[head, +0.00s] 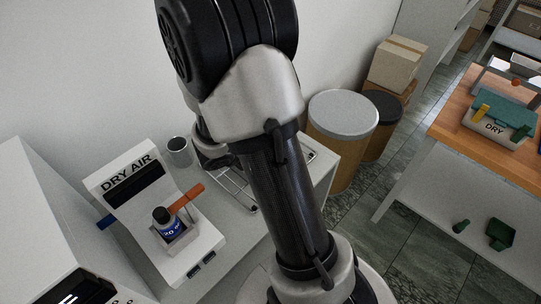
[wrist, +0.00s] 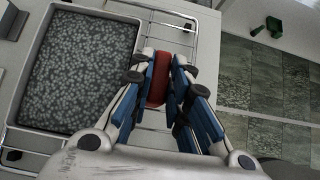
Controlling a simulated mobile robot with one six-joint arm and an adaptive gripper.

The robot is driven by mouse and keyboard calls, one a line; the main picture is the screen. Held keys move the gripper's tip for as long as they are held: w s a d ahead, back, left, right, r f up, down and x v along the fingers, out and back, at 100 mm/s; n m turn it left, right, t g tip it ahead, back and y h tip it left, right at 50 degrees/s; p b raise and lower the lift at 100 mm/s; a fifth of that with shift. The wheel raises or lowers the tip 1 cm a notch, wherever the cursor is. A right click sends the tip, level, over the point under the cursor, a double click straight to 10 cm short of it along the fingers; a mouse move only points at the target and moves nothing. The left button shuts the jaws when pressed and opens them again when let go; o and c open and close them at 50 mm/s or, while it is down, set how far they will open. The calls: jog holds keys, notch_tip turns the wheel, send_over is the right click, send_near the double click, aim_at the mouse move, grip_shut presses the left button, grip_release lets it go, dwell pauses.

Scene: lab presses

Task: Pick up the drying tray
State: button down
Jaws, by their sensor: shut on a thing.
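The drying tray (wrist: 90,16) is a grey, rounded rectangular pan filled with speckled grey granules, at the left of the wrist view. A red grip (wrist: 157,86) lies at its right side; the join between them is hidden by a finger. My gripper (wrist: 159,72) has its blue-and-black fingers on both sides of the red grip, shut on it. The tray is over a wire rack (wrist: 182,18); I cannot tell whether it touches the wires. In the head view my arm hides the gripper and most of the tray's area.
In the head view, a DRY AIR unit (head: 127,177) holding a small container with an orange handle (head: 187,197) stands left of my arm. A metal cup (head: 178,151) is behind it. Drums (head: 342,115) and a wooden table (head: 458,106) are to the right, with open floor between.

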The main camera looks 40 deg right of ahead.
notch_tip(320, 180, up, 18)
jog(key=p, duration=0.7)
jog(key=shift+f, duration=0.1)
